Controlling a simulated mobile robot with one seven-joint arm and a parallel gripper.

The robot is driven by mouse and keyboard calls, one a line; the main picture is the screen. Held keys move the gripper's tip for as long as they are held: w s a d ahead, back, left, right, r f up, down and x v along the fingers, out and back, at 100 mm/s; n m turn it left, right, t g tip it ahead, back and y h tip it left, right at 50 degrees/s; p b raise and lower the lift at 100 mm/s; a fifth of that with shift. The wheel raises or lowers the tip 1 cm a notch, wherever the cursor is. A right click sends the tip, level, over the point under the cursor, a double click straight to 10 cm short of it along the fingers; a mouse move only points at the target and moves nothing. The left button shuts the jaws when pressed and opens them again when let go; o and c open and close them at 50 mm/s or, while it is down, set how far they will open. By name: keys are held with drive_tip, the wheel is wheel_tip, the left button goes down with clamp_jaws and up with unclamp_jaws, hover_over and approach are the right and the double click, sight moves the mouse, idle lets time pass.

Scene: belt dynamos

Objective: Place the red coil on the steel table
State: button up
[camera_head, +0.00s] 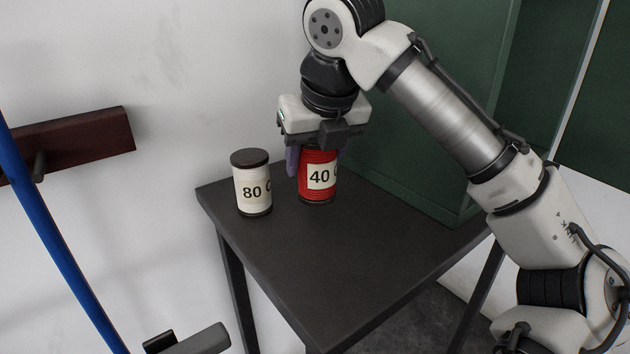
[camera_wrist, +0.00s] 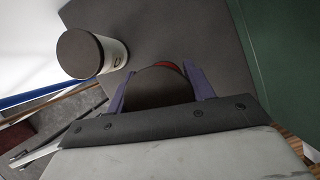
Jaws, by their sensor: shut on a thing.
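The red coil (camera_head: 317,184) is an upright red cylinder with a pale label reading 40. My gripper (camera_head: 316,161) points down from above and is shut on its upper part, with a purple finger on either side. The coil's bottom is at or very close to the dark top of the steel table (camera_head: 330,255); I cannot tell if it touches. In the wrist view, the coil's dark top and a strip of red side (camera_wrist: 168,66) show between the fingers.
A white coil (camera_head: 253,190) labelled 80 stands upright on the table left of the red one. A green cabinet (camera_head: 420,130) stands close behind on the right. The table's front is clear. A blue pole (camera_head: 58,235) and a dark red wall rail (camera_head: 85,140) are at left.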

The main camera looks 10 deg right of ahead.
sight(315, 178)
drive_tip(key=shift+f, duration=1.85)
drive_tip(key=shift+b, duration=0.3)
drive_tip(key=o, duration=1.3)
drive_tip(key=shift+f, duration=0.15)
drive_tip(key=shift+c, duration=0.2)
drive_tip(key=p+v, duration=0.2)
drive_tip(key=v, duration=1)
